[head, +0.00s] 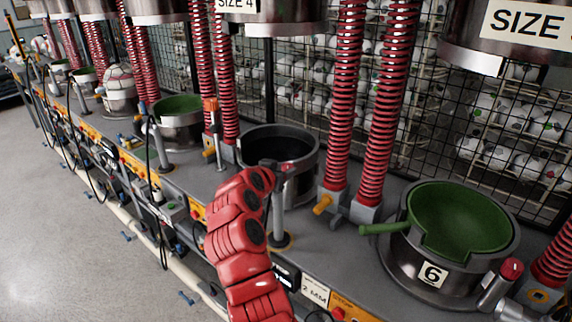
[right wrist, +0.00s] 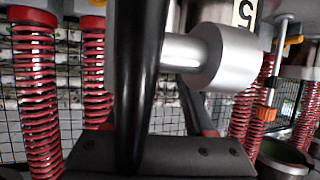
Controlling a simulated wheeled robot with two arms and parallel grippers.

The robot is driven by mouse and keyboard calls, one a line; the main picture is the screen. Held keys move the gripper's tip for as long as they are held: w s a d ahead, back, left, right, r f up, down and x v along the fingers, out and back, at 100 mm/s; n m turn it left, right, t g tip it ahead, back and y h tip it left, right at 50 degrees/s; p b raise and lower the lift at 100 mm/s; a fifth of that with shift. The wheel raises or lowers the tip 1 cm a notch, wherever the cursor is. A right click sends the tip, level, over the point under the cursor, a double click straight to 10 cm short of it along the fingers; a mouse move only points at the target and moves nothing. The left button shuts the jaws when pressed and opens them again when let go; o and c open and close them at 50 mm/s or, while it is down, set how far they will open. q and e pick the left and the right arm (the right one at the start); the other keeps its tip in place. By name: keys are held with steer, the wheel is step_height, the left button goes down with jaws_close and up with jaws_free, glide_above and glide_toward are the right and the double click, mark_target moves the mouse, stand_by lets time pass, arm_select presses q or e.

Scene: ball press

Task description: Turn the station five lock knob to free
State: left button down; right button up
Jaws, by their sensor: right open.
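The station five lock knob is most likely the silver cylinder (right wrist: 228,58) in the right wrist view, on a pale shaft running left. Part of a "5" label (right wrist: 243,12) shows behind it. My right gripper (head: 270,172) is open at the front of the dark station five pot (head: 312,160). One black finger (right wrist: 140,75) crosses in front of the knob's shaft, and I cannot tell whether it touches. In the head view the gripper and red arm hide most of the knob area. My left gripper is not in view.
The green-lined station six pot (head: 400,255) stands right, with a green handle (head: 383,229). Red springs (head: 345,100) rise behind the bench. An orange-handled lever (head: 211,107) stands left of station five. Open floor (head: 60,220) lies at the left.

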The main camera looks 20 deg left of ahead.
mark_target(287, 168)
steer(key=shift+p+x, duration=0.3)
steer(key=shift+x, duration=1.6)
jaws_close()
